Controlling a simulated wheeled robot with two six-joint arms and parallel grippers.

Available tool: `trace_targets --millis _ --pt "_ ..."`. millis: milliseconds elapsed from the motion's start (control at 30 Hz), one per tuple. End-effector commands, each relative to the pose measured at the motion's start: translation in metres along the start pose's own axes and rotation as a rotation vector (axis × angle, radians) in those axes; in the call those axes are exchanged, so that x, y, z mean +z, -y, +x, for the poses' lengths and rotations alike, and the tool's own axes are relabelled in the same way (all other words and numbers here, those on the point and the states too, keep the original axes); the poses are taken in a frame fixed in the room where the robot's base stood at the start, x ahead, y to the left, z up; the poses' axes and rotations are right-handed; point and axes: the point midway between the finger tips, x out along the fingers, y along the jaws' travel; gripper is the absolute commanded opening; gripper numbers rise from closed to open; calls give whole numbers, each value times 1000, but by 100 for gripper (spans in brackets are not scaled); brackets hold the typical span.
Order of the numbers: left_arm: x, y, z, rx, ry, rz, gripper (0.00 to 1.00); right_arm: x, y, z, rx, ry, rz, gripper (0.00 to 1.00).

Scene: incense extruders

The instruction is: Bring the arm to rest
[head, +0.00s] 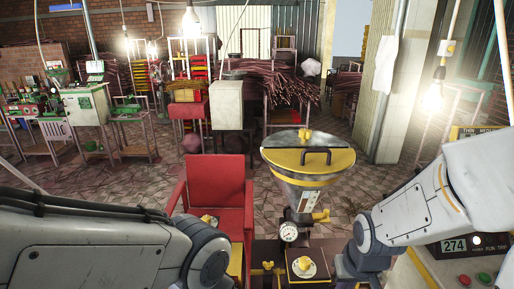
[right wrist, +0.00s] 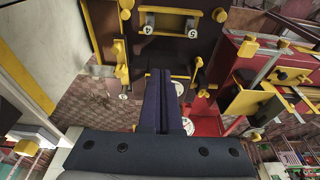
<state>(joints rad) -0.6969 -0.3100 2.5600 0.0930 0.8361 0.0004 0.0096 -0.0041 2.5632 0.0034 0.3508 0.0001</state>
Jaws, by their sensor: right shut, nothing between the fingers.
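My right gripper (right wrist: 163,75) shows in the right wrist view with its two dark fingers pressed together and nothing between them. It points toward a dark panel with yellow-edged fittings and tags marked 4 and 5 (right wrist: 165,22). In the head view my right arm comes in from the right and bends down beside the hopper machine. My left arm crosses the lower left; its gripper is not visible.
A steel hopper with a yellow lid (head: 308,160) stands ahead, with a pressure gauge (head: 289,232) below. A red chair (head: 222,182) is left of it. A control box reading 274 (head: 455,245) is at right. Tiled floor is open behind.

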Motion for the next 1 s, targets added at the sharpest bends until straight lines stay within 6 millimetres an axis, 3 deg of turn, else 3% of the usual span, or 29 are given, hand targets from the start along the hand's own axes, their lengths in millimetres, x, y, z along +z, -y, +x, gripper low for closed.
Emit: trace_targets --millis 367,567,700,833,1000 --pt "0 0 0 0 0 0 50 23 58 -24 -57 51 -197 0" --pt "0 0 0 0 0 0 50 52 96 -46 -99 97 -349 0" --pt "0 0 0 0 0 0 50 82 120 -66 -131 140 -486 0" --pt "0 0 0 0 0 0 50 108 134 -82 -152 177 -591 0" --pt "0 0 0 0 0 0 50 120 138 -88 -160 195 -635 0"
